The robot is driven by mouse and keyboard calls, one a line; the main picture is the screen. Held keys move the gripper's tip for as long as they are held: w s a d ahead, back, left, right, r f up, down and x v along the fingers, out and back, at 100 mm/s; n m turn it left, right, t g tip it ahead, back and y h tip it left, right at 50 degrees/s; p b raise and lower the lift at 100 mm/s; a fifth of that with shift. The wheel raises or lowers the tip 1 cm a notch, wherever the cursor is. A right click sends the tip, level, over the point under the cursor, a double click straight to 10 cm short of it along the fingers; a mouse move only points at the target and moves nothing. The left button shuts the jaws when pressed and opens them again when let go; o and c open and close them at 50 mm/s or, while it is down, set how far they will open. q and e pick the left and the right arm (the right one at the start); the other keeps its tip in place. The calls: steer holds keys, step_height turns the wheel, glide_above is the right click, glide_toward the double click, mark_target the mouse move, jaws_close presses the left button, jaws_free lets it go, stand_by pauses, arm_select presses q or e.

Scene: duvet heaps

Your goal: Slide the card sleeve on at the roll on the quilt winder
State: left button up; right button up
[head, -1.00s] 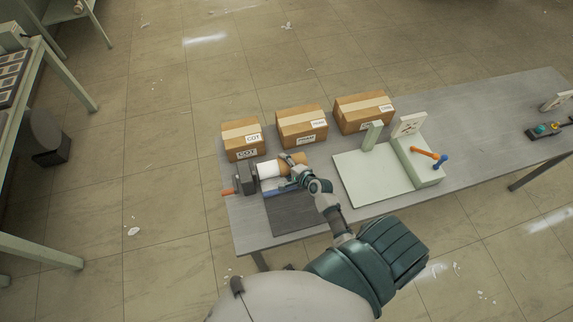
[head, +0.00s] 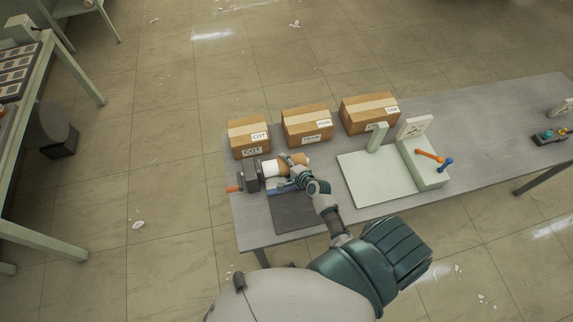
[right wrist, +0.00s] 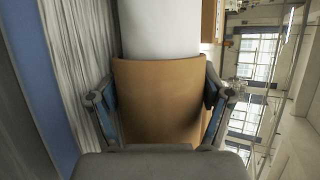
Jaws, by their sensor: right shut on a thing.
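The quilt winder (head: 253,176) is a dark grey block with an orange handle at the left end of the table. A white roll (head: 273,168) sticks out from its right side. My right gripper (head: 289,166) is shut on the tan card sleeve (head: 301,163) at the right end of the roll. In the right wrist view the card sleeve (right wrist: 160,100) sits between the two fingers (right wrist: 160,108), and the white roll (right wrist: 160,28) enters its far edge. How far the roll reaches inside is hidden. My left gripper is not in view.
Cardboard boxes (head: 249,147) stand in a row behind the winder. A dark mat (head: 292,212) lies in front. A pale green fixture (head: 380,180) with orange and blue levers stands to the right. The table (head: 480,140) has free room farther right.

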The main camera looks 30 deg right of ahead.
mark_target(267, 171)
steer(key=shift+w+a+f+p, duration=0.1)
steer(key=shift+w+a+p, duration=0.25)
steer(key=shift+a, duration=0.8)
steer(key=shift+w+a+f+p, duration=0.15)
steer(key=shift+a+p, duration=0.35)
steer(key=shift+a, duration=0.65)
steer(key=shift+w+a+f+p, duration=0.1)
steer(key=shift+w+a+p, duration=0.25)
steer(key=shift+a, duration=0.8)
steer(key=o, duration=1.2)
steer(key=shift+s, duration=0.1)
steer(key=shift+c, duration=0.2)
steer(key=shift+r, duration=0.15)
steer(key=shift+r, duration=0.15)
steer(key=v, duration=1.1)
steer(key=shift+s+r, duration=0.1)
steer(key=shift+s, duration=0.25)
